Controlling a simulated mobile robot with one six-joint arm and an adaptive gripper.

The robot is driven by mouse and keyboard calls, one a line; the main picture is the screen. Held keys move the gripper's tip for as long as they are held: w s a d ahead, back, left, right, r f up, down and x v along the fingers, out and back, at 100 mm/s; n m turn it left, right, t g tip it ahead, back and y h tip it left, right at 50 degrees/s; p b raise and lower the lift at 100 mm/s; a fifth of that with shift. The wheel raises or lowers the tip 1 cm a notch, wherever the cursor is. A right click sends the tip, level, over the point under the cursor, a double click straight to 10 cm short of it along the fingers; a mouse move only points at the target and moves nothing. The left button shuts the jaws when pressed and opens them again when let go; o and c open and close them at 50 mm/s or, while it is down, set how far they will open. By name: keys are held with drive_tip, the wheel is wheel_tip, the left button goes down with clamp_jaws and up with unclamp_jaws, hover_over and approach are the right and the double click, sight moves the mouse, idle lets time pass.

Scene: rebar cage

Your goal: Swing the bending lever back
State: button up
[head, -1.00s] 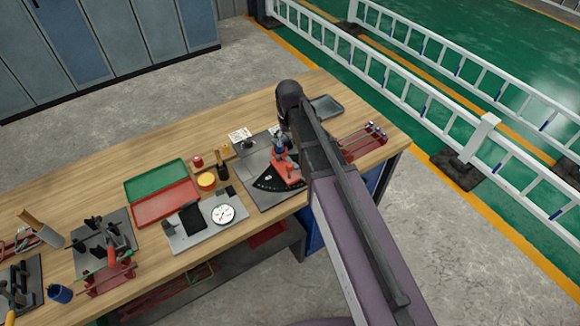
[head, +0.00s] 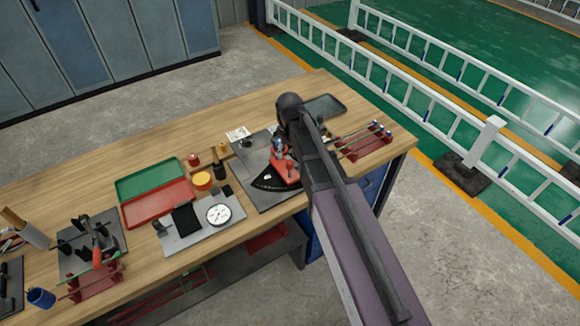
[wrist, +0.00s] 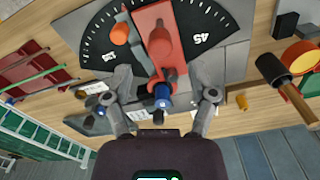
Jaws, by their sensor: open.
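The bender's red lever (wrist: 157,45) lies over a black angle dial (wrist: 95,38) on a grey plate (wrist: 235,60). An orange round knob (wrist: 119,33) stands on the dial, left of the lever in the wrist view. A blue-banded cylindrical part (wrist: 162,92) is at the near end of the lever. My gripper (wrist: 165,88) is open, one finger on each side of this part, with gaps visible. In the head view the red lever (head: 283,173) and dial (head: 266,181) show on the bench, and my arm hides much of the gripper.
A rack of rods (head: 364,140) and a grey tray (head: 325,106) are at the bench's right end. To the left are a mallet (head: 219,166), a yellow-topped container (head: 203,180), a gauge plate (head: 183,236), and green (head: 150,178) and red (head: 157,204) trays.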

sight(290, 162)
drive_tip(key=shift+f+b, duration=2.1)
drive_tip(key=shift+f, duration=0.25)
clamp_jaws()
